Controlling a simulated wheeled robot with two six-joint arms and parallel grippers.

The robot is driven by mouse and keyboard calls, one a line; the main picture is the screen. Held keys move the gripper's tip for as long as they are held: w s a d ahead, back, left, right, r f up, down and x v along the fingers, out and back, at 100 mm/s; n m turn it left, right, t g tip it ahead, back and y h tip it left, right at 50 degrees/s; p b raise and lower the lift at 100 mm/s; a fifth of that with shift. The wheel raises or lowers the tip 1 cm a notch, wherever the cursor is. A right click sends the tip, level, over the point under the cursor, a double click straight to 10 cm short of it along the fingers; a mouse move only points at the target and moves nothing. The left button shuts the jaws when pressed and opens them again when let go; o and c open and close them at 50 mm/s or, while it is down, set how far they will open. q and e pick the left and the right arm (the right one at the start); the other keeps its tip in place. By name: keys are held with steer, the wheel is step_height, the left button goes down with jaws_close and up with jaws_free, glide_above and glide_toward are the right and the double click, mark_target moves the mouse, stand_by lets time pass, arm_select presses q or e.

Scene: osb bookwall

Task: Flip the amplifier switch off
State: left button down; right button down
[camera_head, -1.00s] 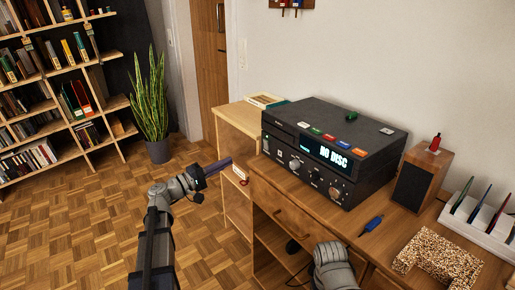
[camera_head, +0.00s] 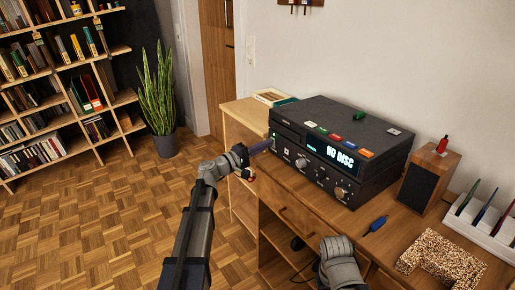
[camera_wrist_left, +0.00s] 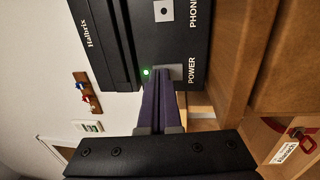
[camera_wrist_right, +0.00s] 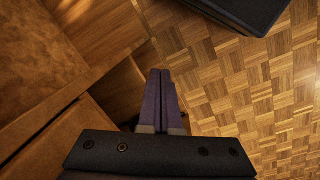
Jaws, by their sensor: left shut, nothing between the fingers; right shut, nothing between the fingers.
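The black amplifier (camera_head: 380,145) stands on the wooden desk, its lit display reading "NO DISC". In the left wrist view its front panel (camera_wrist_left: 185,40) shows sideways, with a lit green light (camera_wrist_left: 146,72) beside a grey switch (camera_wrist_left: 168,72) labelled POWER. My left gripper (camera_head: 270,144) is shut and empty at the panel's left end. Its fingertips (camera_wrist_left: 163,72) overlap part of the switch in the left wrist view; I cannot tell whether they touch it. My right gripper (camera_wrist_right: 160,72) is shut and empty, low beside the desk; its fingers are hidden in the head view.
A blue marker-like object (camera_head: 376,224), a wooden speaker (camera_head: 428,180), a speckled block (camera_head: 440,258) and a white rack (camera_head: 485,222) occupy the desk's right part. A plant (camera_head: 158,100) and bookshelf (camera_head: 60,80) stand at left. The parquet floor (camera_head: 100,220) is clear.

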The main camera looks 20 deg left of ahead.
arm_select(q)
steer(key=shift+w+d, duration=0.1)
steer(key=shift+w, duration=0.05)
steer(key=shift+w+d+r+p, duration=0.15)
steer(key=shift+w+r+p, duration=0.1)
steer(key=shift+r+p, duration=0.6)
steer(key=shift+f, duration=0.5)
arm_select(e)
steer(key=shift+s+a+r, duration=0.1)
steer(key=shift+r, duration=0.7)
